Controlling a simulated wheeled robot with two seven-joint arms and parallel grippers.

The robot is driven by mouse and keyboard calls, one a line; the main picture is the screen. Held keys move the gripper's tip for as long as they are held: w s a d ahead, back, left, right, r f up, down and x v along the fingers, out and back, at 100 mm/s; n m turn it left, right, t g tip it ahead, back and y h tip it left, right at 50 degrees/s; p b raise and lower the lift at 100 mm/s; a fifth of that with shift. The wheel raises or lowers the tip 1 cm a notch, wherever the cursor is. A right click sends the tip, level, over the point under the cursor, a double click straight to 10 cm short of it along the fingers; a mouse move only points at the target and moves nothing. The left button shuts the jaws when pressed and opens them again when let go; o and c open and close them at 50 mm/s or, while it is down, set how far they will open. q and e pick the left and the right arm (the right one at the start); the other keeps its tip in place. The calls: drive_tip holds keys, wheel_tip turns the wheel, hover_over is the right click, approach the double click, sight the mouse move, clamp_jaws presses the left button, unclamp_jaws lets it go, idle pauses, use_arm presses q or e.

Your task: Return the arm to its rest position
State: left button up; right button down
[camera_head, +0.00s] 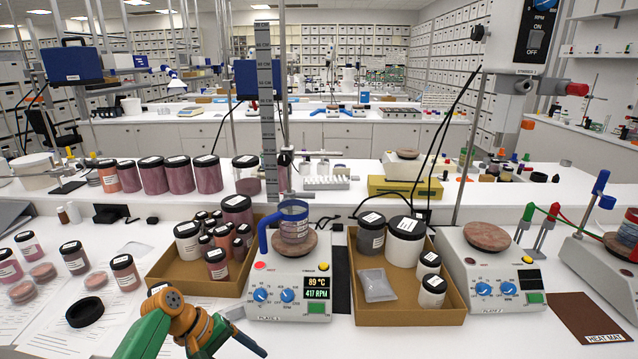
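My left arm comes in at the bottom left, with green links and an orange joint. Its gripper (222,334) is low in the picture, in front of the left brown tray and left of the front hot plate. I see nothing held in the part that shows. My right gripper is not in view.
A hot plate (290,282) reading 89 °C holds a blue-handled beaker (294,222). Brown trays (410,311) (190,273) with jars flank it. A black ring (85,312), small jars and dishes lie left on papers. A second hot plate (500,275) and heat mat (588,318) are right.

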use_arm(q)
drive_tip(key=s+a+f+m+y+b, duration=0.1)
drive_tip(key=s+f+y, duration=0.1)
drive_tip(key=s+f, duration=0.5)
drive_tip(key=s+a+f+m+y, duration=0.1)
drive_tip(key=s+a+f, duration=0.15)
drive_tip(key=f, duration=0.75)
drive_tip(key=s+a+f+m+y+b, duration=0.1)
drive_tip(key=s+f+y, duration=0.1)
drive_tip(key=s+f, duration=0.55)
drive_tip(key=s+f+m+y, duration=0.1)
drive_tip(key=s+f+m, duration=0.2)
drive_tip(key=s, duration=0.8)
drive_tip(key=s+f+m, duration=0.3)
drive_tip(key=s+f, duration=0.4)
drive_tip(key=s, duration=0.4)
drive_tip(key=shift+s+d+f+m+y+b, duration=0.2)
drive_tip(key=shift+d+f+m+y+b, duration=0.15)
drive_tip(key=shift+m+y, duration=0.05)
